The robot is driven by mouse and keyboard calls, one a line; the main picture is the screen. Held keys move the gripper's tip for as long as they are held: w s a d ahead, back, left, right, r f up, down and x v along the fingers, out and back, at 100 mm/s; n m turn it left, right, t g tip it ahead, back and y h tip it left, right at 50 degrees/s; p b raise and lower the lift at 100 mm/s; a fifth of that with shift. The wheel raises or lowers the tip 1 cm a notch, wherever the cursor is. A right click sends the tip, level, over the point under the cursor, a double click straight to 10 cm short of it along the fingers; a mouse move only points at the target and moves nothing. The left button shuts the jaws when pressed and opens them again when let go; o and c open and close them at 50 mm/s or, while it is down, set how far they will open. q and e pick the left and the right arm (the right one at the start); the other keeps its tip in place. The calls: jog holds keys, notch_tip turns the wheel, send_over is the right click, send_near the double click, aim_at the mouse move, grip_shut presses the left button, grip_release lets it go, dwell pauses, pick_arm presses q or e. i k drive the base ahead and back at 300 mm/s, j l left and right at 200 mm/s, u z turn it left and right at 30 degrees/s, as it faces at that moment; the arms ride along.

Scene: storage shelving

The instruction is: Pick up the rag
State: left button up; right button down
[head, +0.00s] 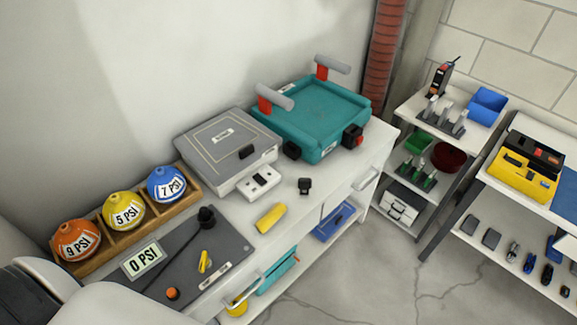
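A small yellow bundle (271,218), which looks like a folded or rolled rag, lies on the white workbench top (318,193) near its front edge. It is just right of the dark grey mat (215,246). It is small in view, so I cannot be sure that it is cloth. Part of my own arm fills the lower left corner of the head view. Neither gripper shows, so nothing is seen near or touching the yellow bundle.
Behind the bundle stand a grey case (222,145) and a teal tray-topped machine (315,112). A small black part (304,186) sits to its right. Colored PSI balls in a wooden rack (140,220) stand left. Shelves (403,135) stand right; cracked floor (380,275) is clear.

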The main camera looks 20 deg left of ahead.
aim_at(270, 218)
jog(key=l+u, duration=0.1)
jog(key=u, duration=0.25)
jog(key=i+l+u, duration=0.1)
jog(key=u, duration=0.25)
jog(key=l+u, duration=0.15)
jog(key=u, duration=0.25)
